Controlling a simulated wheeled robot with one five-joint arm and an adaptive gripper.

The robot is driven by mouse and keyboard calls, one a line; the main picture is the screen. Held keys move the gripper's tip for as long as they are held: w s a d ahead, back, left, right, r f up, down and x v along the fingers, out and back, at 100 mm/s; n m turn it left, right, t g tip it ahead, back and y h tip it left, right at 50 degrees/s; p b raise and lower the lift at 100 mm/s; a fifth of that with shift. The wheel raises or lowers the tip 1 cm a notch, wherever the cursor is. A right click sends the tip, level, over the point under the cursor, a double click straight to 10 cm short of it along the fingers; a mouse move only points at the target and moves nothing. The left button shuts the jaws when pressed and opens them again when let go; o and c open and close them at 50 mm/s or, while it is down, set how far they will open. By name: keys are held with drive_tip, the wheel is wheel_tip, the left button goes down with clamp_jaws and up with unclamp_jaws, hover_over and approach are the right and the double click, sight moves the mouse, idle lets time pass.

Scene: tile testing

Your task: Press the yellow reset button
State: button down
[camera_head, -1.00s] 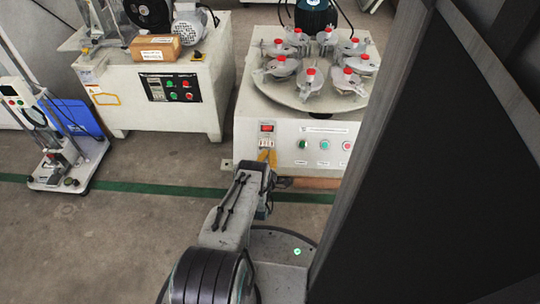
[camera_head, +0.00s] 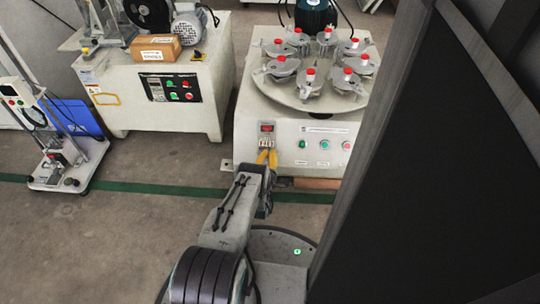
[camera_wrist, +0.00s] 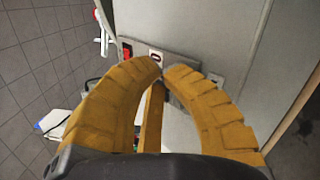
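My gripper (camera_wrist: 164,68) has two curved yellow-brown fingers. In the wrist view their tips come almost together, with nothing held between them. In the head view my gripper (camera_head: 267,153) is in front of the machine's front panel (camera_head: 288,168), just below a small counter (camera_head: 266,142) and a red switch (camera_head: 267,128). In the wrist view the fingertips are over a grey plate (camera_wrist: 185,62) with a small white-and-black part (camera_wrist: 156,56) by the tips. I cannot make out a yellow reset button; the fingers may hide it. I cannot tell whether the tips touch the panel.
Green (camera_head: 302,144), teal (camera_head: 325,145) and red (camera_head: 347,145) buttons sit to the right on the panel. A turntable (camera_head: 292,92) with several red-topped clamps is above. Another machine (camera_head: 160,115) is at left. A dark upright part covers the right side.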

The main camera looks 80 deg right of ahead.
idle(0.7)
drive_tip(key=shift+a+r+p, duration=0.4)
drive_tip(key=shift+a+p, duration=0.1)
drive_tip(key=shift+p, duration=0.3)
drive_tip(key=a+r+p, duration=0.1)
drive_tip(key=a+p, duration=0.1)
drive_tip(key=a+r+p, duration=0.2)
drive_tip(key=p, duration=0.1)
drive_tip(key=shift+s, duration=0.1)
